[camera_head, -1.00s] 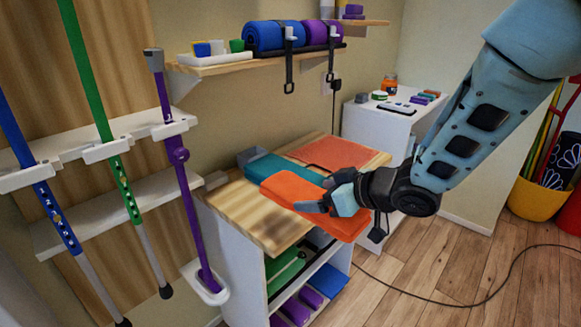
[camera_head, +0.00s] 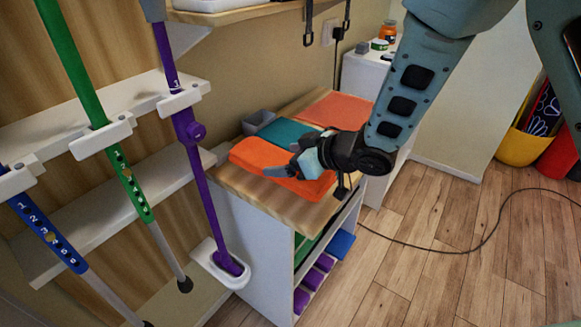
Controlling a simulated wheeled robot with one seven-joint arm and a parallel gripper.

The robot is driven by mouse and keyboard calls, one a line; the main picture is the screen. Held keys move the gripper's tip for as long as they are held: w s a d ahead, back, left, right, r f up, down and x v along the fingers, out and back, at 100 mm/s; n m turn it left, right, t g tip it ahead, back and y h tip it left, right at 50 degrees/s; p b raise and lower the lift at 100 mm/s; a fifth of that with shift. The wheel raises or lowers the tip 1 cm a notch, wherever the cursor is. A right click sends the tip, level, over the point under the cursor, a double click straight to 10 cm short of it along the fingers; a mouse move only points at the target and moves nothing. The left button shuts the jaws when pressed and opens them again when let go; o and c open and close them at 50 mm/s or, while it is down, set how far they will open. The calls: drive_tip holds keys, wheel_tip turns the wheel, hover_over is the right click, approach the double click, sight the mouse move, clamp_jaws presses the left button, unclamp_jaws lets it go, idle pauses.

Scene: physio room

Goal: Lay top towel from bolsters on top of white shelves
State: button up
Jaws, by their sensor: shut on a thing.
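My gripper (camera_head: 292,168) is shut on the right edge of a folded orange towel (camera_head: 262,157). The towel lies flat on, or just above, the wooden top (camera_head: 262,199) of the white shelves (camera_head: 262,250); I cannot tell whether it fully touches. It covers the front middle of the top. A teal folded towel (camera_head: 285,131) lies right behind it. A salmon-coloured flat cloth (camera_head: 340,108) lies at the far end of the top. The bolsters are not in view now.
A small grey bin (camera_head: 258,122) stands at the top's back edge. Purple (camera_head: 313,280) and blue (camera_head: 340,243) items fill the lower shelves. A wall rack with green (camera_head: 85,75) and purple (camera_head: 190,132) poles stands close at left. A black cable crosses the floor at right.

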drive_tip(key=shift+f, duration=2.2)
drive_tip(key=shift+f+b, duration=0.15)
drive_tip(key=shift+b, duration=0.15)
drive_tip(key=o, duration=0.9)
drive_tip(key=shift+o, duration=0.2)
drive_tip(key=shift+r, duration=0.2)
drive_tip(key=v, duration=1.2)
drive_tip(key=s+d+r+m+g+h, duration=0.1)
drive_tip(key=s+d+r+g+h, duration=0.1)
drive_tip(key=s, duration=1)
drive_tip(key=s+d+r+m+g+h, duration=0.2)
drive_tip(key=s+g+h, duration=0.3)
drive_tip(key=s, duration=0.6)
drive_tip(key=shift+s+r+h, duration=0.4)
drive_tip(key=shift+r+h, duration=0.2)
drive_tip(key=shift+h, duration=0.6)
drive_tip(key=shift+r+p, duration=0.1)
drive_tip(key=shift+p, duration=0.25)
